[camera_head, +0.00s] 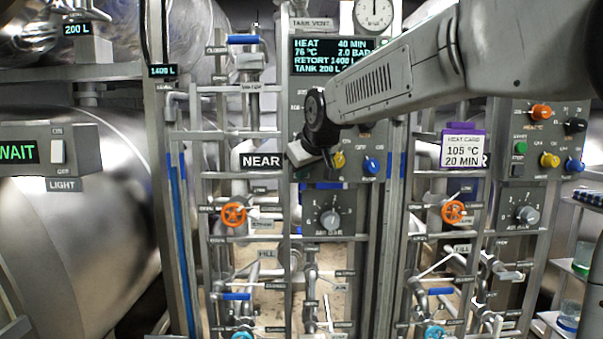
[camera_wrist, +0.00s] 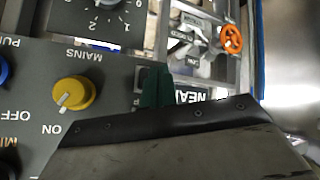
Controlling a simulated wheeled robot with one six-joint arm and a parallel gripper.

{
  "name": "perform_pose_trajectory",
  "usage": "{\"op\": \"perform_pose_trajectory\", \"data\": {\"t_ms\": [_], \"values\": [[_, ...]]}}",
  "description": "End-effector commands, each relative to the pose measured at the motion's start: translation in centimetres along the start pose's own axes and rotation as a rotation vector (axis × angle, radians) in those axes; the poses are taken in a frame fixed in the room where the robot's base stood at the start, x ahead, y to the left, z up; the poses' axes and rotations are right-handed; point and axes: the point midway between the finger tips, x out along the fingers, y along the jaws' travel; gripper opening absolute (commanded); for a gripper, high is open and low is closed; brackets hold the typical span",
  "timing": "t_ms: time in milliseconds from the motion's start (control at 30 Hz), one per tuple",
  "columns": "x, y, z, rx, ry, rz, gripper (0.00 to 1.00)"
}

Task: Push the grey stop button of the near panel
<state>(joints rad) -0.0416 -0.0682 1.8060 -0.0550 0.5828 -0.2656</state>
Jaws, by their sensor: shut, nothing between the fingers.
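The near panel (camera_head: 372,140) stands at the centre of the head view, beside the NEAR sign (camera_head: 262,161). My gripper (camera_head: 305,153) is in front of its left part, left of the yellow mains knob (camera_head: 339,159), and hides the buttons there. In the wrist view the panel appears upside down. My shut gripper's dark green fingertips (camera_wrist: 157,86) are in front of the panel's edge. A small dark grey square, seemingly the stop button (camera_wrist: 140,78), shows right beside them, partly covered. I cannot tell whether the fingertips touch it.
A blue knob (camera_head: 372,165) sits right of the yellow one. Below is a dial panel (camera_head: 328,219), with an orange valve wheel (camera_head: 233,214) to its left. A purple-topped heat card (camera_head: 463,149) and a similar far panel (camera_head: 535,115) are at the right.

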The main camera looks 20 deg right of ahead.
Motion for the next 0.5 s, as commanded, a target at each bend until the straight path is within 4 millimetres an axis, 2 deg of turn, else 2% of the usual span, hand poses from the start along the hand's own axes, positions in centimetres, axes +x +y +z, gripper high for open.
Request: {"op": "perform_pose_trajectory", "data": {"t_ms": [500], "values": [[0.49,0.4,-0.38,0.001,0.0,0.0,0.0]]}}
